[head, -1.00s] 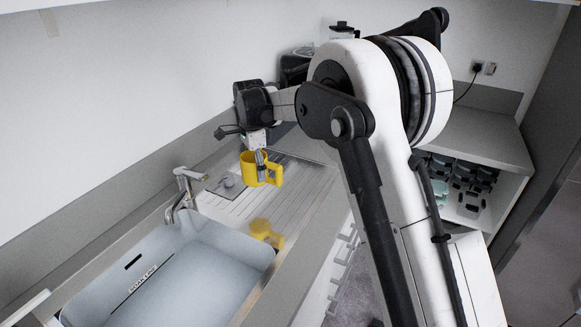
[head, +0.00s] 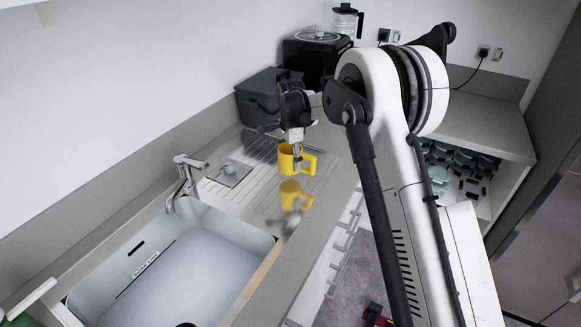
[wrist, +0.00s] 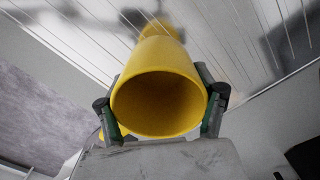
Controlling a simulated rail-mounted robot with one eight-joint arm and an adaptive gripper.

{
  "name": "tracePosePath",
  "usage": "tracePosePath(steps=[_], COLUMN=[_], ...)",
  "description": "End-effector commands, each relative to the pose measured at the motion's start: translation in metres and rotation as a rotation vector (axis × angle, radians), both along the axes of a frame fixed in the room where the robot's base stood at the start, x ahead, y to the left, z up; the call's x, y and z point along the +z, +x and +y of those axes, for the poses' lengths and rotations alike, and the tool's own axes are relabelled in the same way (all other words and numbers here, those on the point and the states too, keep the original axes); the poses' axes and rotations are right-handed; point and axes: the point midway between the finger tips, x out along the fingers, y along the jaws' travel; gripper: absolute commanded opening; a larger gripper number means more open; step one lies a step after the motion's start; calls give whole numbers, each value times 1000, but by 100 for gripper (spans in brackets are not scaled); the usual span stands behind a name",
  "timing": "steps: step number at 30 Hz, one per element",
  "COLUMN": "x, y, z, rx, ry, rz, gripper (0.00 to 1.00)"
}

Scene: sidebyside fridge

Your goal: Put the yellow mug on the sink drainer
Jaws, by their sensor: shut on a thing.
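The yellow mug (head: 288,163) is held by my gripper (head: 297,150) over the drainer's right part, with its handle toward the right. In the wrist view the mug (wrist: 160,58) sits between the two fingers of my gripper (wrist: 160,108), which are shut on its sides; its round opening faces the camera. The sink drainer (head: 228,200) is a ribbed metal surface beyond the sink. A yellow reflection of the mug shows on the metal below it, with a gap between. The drainer's grooves (wrist: 240,28) also show behind the mug in the wrist view.
The grey sink basin (head: 180,268) lies nearer, with a tap (head: 181,180) at its back. A small plate with a knob (head: 229,173) lies on the drainer. A dark box (head: 262,98) and a black appliance (head: 312,58) stand beyond. The drainer around the mug is clear.

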Motion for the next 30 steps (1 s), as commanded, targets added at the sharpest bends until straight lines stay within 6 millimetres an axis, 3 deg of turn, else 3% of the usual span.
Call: tracePosePath(steps=[10, 21, 22, 27, 30], x=[-37, -43, -43, -42, -42], y=[0, 0, 0, 0, 0], z=[0, 0, 0, 0, 0], rx=[0, 0, 0, 0, 0], ry=[0, 0, 0, 0, 0], rz=[0, 0, 0, 0, 0], gripper=[30, 30, 69, 90, 90])
